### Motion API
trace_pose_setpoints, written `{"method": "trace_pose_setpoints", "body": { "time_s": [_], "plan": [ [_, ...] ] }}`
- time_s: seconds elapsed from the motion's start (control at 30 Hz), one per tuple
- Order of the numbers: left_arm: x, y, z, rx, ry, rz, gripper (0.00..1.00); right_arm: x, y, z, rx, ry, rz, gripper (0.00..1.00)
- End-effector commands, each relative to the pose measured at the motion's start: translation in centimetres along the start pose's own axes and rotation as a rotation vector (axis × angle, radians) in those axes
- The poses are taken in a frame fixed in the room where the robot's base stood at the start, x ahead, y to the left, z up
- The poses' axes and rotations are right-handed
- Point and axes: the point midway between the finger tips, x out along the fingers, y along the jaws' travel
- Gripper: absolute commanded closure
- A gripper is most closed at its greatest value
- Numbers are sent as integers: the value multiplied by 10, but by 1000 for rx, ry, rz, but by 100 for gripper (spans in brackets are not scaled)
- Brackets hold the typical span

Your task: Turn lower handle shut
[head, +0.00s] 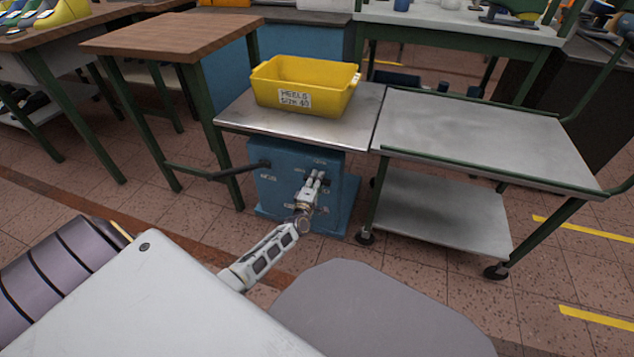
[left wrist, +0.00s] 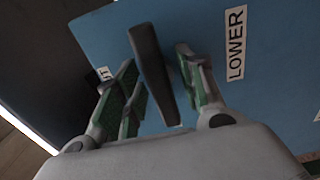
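The blue cabinet (head: 270,190) stands under a metal-topped table in the head view. My left gripper (head: 315,180) reaches its front face from below. In the left wrist view a dark, flat lower handle (left wrist: 152,72) stands between the two green-padded fingers of the left gripper (left wrist: 162,88), slightly tilted. The fingers are apart, one on each side; a gap shows on the right side, and I cannot tell whether the left finger touches it. A "LOWER" label (left wrist: 235,43) is right of the handle. My right gripper is out of view.
A dark bar (head: 200,174) sticks out leftward from the cabinet's upper front. A yellow bin (head: 305,85) stands on the metal tabletop (head: 240,115). A wheeled metal cart (head: 480,140) is close on the right, a wooden table (head: 170,38) on the left. Tiled floor is clear at lower right.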

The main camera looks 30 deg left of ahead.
Motion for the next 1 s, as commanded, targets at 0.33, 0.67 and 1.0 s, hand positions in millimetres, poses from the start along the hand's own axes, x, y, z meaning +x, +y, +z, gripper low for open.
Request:
{"method": "trace_pose_setpoints", "body": {
  "time_s": [0.33,0.67,1.0],
  "plan": [
    [0,0,0,0,0,0,94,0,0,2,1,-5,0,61],
    [0,0,0,12,0,-1,100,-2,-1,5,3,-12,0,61],
    [-1,0,0,136,0,-2,100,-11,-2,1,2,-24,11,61]
  ]
}}
